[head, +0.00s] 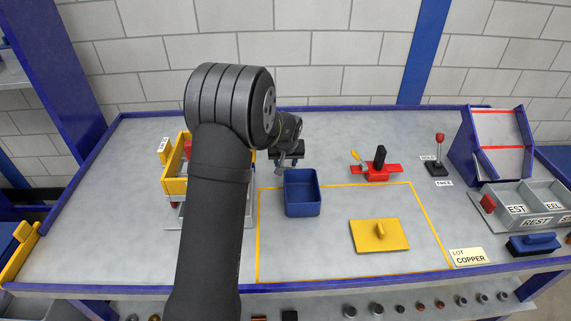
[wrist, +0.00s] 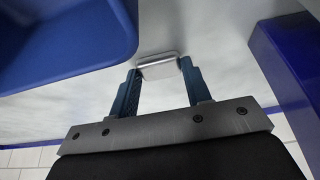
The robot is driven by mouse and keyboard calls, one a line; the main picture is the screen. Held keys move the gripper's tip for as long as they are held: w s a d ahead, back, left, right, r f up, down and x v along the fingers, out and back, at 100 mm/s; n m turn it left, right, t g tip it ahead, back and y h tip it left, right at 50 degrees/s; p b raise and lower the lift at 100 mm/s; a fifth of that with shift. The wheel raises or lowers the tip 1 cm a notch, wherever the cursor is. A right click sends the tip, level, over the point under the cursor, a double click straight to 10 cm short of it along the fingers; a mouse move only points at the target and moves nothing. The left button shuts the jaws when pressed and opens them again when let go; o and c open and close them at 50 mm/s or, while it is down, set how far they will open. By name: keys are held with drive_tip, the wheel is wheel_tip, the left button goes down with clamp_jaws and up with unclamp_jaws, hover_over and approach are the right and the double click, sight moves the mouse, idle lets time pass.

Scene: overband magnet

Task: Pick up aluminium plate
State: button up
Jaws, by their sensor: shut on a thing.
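The aluminium plate (wrist: 157,70) is a small silver-grey piece with rounded edges, seen in the wrist view between the tips of my two blue fingers. My gripper (wrist: 160,66) is shut on it. In the head view my gripper (head: 287,165) is behind the blue bin (head: 303,196), near the back of the table. The plate cannot be made out clearly there. I cannot tell whether it touches the table. The blue bin also shows close by at the upper left of the wrist view (wrist: 65,50).
A yellow lid-like plate with a handle (head: 379,235) lies inside the yellow outline. A red block with a black handle (head: 376,170), a lever (head: 437,160) and grey labelled trays (head: 530,203) stand to the right. A yellow-sided box (head: 174,186) is left.

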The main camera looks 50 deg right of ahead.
sight(286, 165)
drive_tip(key=shift+r, duration=0.1)
wheel_tip(286, 165, up, 4)
drive_tip(key=shift+r, duration=0.2)
drive_tip(key=s+r, duration=0.6)
drive_tip(key=s, duration=0.5)
drive_tip(key=shift+s+r, duration=0.2)
drive_tip(key=shift+s, duration=0.15)
drive_tip(key=shift+d, duration=0.1)
drive_tip(key=w+a+r, duration=0.7)
drive_tip(key=a+r, duration=0.3)
drive_tip(key=a, duration=0.2)
drive_tip(key=w+a+r, duration=0.8)
drive_tip(key=a+r, duration=0.2)
drive_tip(key=a, duration=0.2)
drive_tip(key=shift+d+f, duration=0.15)
drive_tip(key=shift+f, duration=2.3)
